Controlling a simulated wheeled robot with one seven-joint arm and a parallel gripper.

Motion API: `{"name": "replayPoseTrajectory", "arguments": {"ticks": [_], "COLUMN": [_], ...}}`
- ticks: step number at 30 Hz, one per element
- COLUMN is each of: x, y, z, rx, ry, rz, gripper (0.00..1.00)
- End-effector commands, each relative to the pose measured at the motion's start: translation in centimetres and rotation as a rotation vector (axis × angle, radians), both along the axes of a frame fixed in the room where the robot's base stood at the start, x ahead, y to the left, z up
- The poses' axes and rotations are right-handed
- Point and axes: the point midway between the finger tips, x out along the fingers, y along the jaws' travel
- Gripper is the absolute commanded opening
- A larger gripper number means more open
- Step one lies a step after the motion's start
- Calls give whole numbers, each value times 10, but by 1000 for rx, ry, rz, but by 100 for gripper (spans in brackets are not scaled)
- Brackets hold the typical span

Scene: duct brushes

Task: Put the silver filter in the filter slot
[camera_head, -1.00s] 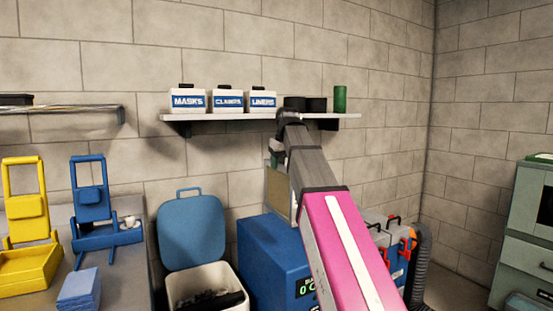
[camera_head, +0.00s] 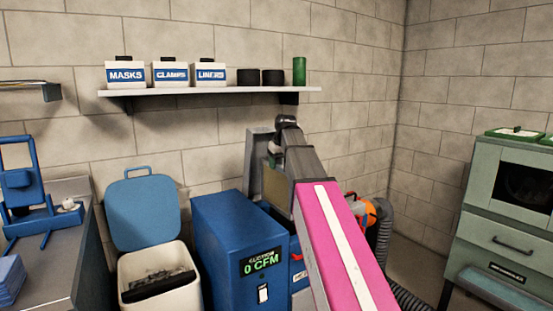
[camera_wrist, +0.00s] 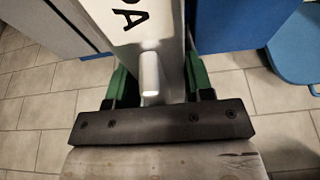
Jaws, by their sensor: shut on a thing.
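My gripper (camera_wrist: 157,88) is shut on the silver filter (camera_wrist: 122,48), with a green finger on each side of it. In the wrist view the filter is a pale metal panel with dark letters and a light raised grip. In the head view its tan face (camera_head: 276,190) shows beside my pink arm, held upright in front of a grey upright panel (camera_head: 256,150). My gripper (camera_head: 274,155) is partly hidden by my arm there. I cannot make out the filter slot; my arm covers part of the equipment.
A blue cabinet (camera_head: 220,235) reading 0 CFM stands left of my arm. An open white bin (camera_head: 133,268) with a blue lid (camera_head: 150,212) is further left. A shelf (camera_head: 210,93) is above. An orange-fitted machine and hose (camera_head: 384,240) stand right, then a green cabinet (camera_head: 462,220).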

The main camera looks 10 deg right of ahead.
Motion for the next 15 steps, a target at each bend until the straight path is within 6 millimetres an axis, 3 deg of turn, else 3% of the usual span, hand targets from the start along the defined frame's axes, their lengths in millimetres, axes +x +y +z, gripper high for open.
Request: {"name": "replayPoseTrajectory", "arguments": {"ticks": [15], "x": [0], "y": [0], "z": [-21], "rx": [0], "ry": [0], "rz": [0], "gripper": [0]}}
